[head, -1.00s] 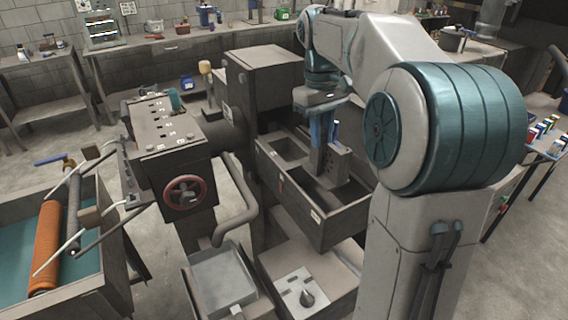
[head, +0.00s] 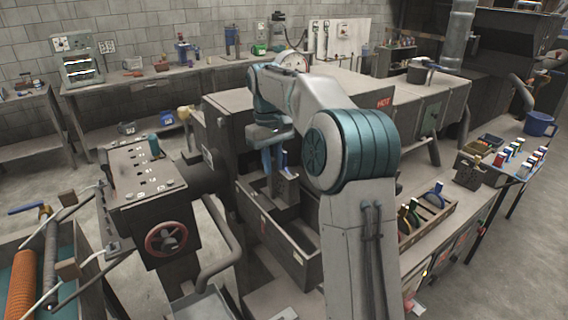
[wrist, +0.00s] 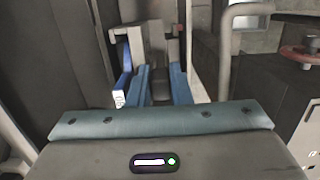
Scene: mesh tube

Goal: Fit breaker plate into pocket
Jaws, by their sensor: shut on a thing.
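My gripper (head: 268,161) points down over the dark open-topped box (head: 311,237) in the middle of the head view. In the wrist view its two blue fingers (wrist: 161,70) are close together, shut on a grey piece (wrist: 158,88) that I take to be the breaker plate. Most of its face is hidden by the fingers. A dark block (head: 287,187) with a small blue part stands right beside the fingertips; I cannot tell whether it touches the held piece. The pocket cannot be made out clearly.
A dark machine with a red handwheel (head: 166,239) and a curved pipe (head: 225,243) stand left of the box. A tray (head: 437,224) of pieces with coloured handles lies to the right. A housing marked HOT stands behind. Rollers are at far left.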

